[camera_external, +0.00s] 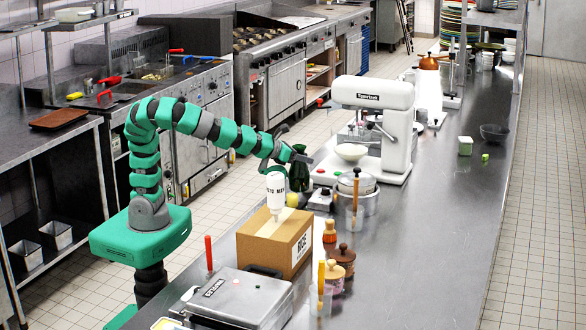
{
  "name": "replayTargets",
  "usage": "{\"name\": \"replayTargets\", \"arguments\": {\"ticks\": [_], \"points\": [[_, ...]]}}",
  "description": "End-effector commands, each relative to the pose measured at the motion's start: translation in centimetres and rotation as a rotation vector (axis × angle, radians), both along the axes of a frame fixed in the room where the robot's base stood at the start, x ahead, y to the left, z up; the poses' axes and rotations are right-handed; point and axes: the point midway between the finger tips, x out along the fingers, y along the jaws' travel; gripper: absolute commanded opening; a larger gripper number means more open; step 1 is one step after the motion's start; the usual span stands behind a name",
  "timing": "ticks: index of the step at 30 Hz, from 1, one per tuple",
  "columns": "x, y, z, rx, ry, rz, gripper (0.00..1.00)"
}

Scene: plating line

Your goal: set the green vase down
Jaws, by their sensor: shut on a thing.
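The dark green vase (299,178) is upright at the far end of my arm. It is beside a white squeeze bottle (276,192), which partly covers its left side. My gripper (302,158) is shut on the vase at its upper part. The vase's lower end is close to the left edge of the steel counter (400,240). I cannot tell whether its base touches the counter or hangs just above it.
A cardboard box (292,248) stands in front of the vase, below the bottle. A white stand mixer (398,130) and a metal pot (356,184) are to the right. Wooden-lidded jars (344,258) and a grey press (240,298) are nearer.

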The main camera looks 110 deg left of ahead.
Motion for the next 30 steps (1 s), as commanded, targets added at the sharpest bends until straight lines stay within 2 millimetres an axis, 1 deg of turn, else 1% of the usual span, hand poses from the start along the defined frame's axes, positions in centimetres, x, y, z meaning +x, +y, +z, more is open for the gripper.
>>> {"name": "replayTargets", "arguments": {"ticks": [2,6,10,21,22,24,30], "points": [[0.5,0.2,-0.1,-0.002,-0.002,0.001,0.00],[0.4,0.3,-2.1,0.004,-0.001,0.002,0.00],[0.4,0.3,-3.5,0.004,-0.001,0.002,0.00],[0.4,0.2,-3.6,0.002,-0.002,0.001,0.00],[0.4,0.2,-3.6,0.001,-0.002,0.001,0.45],[0.4,0.2,-3.6,0.001,-0.002,0.001,0.61],[0.4,0.2,-3.6,0.001,-0.002,0.001,0.61]]}}
